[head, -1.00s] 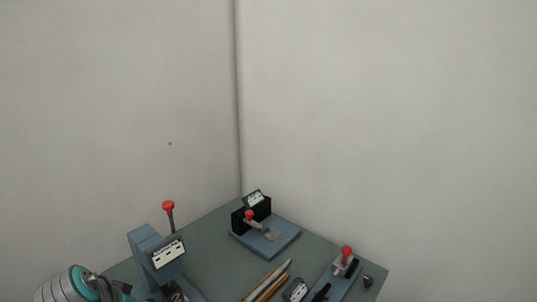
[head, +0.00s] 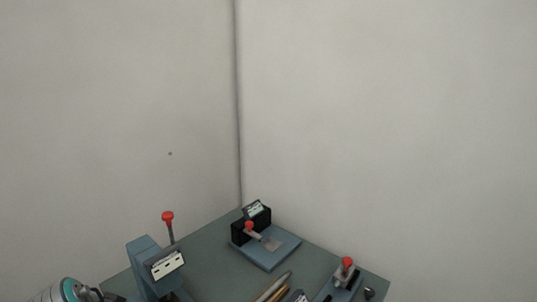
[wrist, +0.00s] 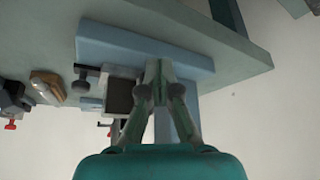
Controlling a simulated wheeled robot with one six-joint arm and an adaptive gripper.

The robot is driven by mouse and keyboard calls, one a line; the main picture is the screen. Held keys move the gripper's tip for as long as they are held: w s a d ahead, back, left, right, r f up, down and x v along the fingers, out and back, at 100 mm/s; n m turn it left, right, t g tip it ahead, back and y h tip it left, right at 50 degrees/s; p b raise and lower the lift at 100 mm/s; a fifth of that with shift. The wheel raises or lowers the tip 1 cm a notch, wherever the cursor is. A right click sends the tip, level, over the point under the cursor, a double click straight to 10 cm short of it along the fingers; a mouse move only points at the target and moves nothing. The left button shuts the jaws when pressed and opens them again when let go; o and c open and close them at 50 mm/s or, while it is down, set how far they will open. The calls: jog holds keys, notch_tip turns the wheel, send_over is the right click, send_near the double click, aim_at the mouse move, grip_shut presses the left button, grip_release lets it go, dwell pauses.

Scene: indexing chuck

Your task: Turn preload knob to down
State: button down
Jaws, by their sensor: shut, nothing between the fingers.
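A blue upright fixture (head: 147,252) with a red-tipped lever and a white label plate stands at the left of the bench in the head view. In the wrist view my gripper (wrist: 160,92) is shut and empty, in front of a pale blue fixture (wrist: 120,48). A dark round knob (wrist: 81,86) on a short stem sticks out at that fixture's left side, apart from my fingers. I cannot tell whether this is the preload knob, and no pointer or marking on it is readable. In the head view my fingers are out of sight.
A black fixture with a red-knobbed handle (head: 249,226) stands on a blue plate at the back corner. Another red-knobbed fixture (head: 346,272) is at the right. Tan rods (head: 271,287) lie between them. Walls close off the back.

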notch_tip(320, 180, up, 6)
dwell(0.6)
jog(key=shift+s, duration=0.15)
